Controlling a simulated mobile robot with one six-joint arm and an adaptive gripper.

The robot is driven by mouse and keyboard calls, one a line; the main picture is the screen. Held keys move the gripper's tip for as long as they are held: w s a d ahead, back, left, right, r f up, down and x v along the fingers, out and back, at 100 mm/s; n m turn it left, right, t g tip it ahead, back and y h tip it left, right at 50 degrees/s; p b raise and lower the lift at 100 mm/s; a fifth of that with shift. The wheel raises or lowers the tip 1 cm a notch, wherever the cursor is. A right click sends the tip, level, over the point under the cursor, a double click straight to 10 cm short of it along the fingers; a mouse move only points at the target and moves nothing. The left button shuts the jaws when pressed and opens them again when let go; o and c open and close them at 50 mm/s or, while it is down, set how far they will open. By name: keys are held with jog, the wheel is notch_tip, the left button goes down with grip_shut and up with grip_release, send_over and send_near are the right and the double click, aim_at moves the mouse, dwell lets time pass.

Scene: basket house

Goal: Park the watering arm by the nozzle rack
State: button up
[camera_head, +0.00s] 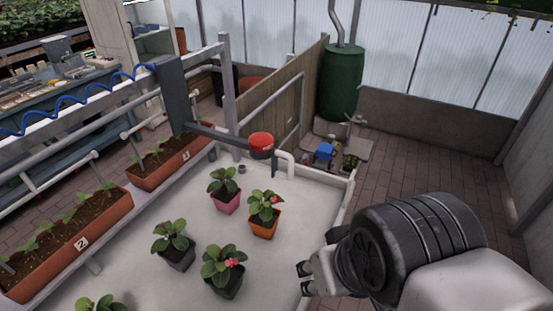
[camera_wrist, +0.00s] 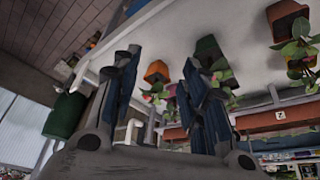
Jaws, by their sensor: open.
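The watering arm (camera_head: 220,136) is a dark grey bar reaching right from an upright grey box (camera_head: 176,95) on the overhead rail. A round red knob (camera_head: 261,141) sits at its outer end, over the far end of the white bench. A white bent pipe (camera_head: 286,160) stands just right of the knob. I cannot pick out the nozzle rack for certain. My gripper (camera_head: 304,278) is at the bench's right edge, well apart from the watering arm. In the wrist view my gripper (camera_wrist: 158,72) has its fingers spread, with nothing held between them.
Several potted plants, including a pink pot (camera_head: 227,203) and an orange pot (camera_head: 263,225), stand on the white bench (camera_head: 145,283). Long planters (camera_head: 75,245) line its left side. A green tank (camera_head: 342,85) stands at the back. Brick floor (camera_head: 415,170) is clear on the right.

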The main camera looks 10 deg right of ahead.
jog(key=shift+c, duration=0.8)
jog(key=m+t+y+p, duration=0.4)
jog(key=m+y+p, duration=0.4)
jog(key=m+y, duration=1.2)
send_near(291, 161)
jog(key=w+a+r+m+h+b, duration=0.1)
jog(key=a, duration=0.1)
jog(key=w+a+m+h+b, duration=0.1)
jog(key=w+a, duration=0.1)
jog(key=a, duration=0.1)
jog(key=w+a+r+m+h+b, duration=0.1)
jog(key=a+h, duration=0.1)
jog(key=a, duration=0.1)
jog(key=shift+w+a+r+m, duration=0.25)
jog(key=shift+r+m, duration=0.05)
jog(key=shift+m, duration=0.1)
jog(key=shift+c, duration=0.5)
